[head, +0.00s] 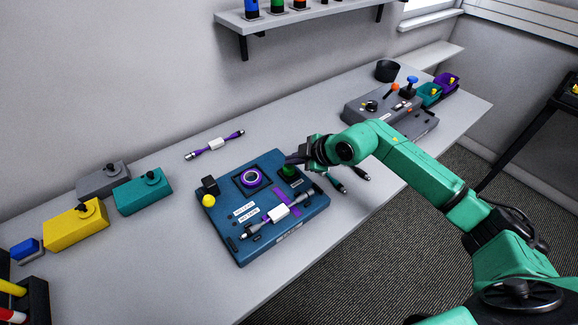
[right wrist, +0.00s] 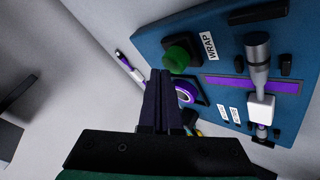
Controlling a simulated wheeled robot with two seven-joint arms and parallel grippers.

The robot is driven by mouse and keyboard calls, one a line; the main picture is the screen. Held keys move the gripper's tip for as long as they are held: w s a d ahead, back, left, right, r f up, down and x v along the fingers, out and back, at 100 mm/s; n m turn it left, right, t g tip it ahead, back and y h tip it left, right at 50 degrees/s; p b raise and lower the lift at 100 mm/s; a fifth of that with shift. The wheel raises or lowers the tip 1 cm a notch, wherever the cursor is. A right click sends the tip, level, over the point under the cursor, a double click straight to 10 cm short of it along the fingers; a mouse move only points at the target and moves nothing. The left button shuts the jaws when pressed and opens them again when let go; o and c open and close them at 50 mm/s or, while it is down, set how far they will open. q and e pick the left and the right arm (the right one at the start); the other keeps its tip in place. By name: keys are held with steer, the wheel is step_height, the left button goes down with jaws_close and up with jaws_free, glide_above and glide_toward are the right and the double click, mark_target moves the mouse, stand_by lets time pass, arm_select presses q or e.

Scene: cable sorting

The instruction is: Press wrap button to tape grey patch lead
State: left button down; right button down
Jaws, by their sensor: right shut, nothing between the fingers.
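The blue taping machine (head: 238,252) lies on the bench, with a green wrap button (head: 288,170) at its far right corner. The button shows in the right wrist view (right wrist: 178,57) beside a WRAP label (right wrist: 209,46). A grey lead with a white sleeve (head: 279,212) lies across the near part of the machine, over a purple strip; its sleeve shows in the wrist view (right wrist: 262,108). My right gripper (head: 293,158) is shut and empty, its fingertips (right wrist: 160,73) close to the button; I cannot tell whether they touch it. My left gripper is out of view.
A purple tape roll (head: 251,178) and a yellow knob (head: 208,200) sit on the machine. A purple lead (head: 214,143) lies behind it. Yellow (head: 76,225), teal (head: 142,195) and grey (head: 103,179) blocks stand left; a grey control box (head: 385,113) stands right.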

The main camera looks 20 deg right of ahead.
mark_target(293, 169)
steer(key=shift+f+b, duration=0.3)
steer(key=shift+f, duration=0.25)
stand_by(0.4)
steer(key=shift+r+p, duration=0.95)
steer(key=shift+r, duration=0.15)
step_height(293, 169, up, 6)
steer(key=p, duration=0.5)
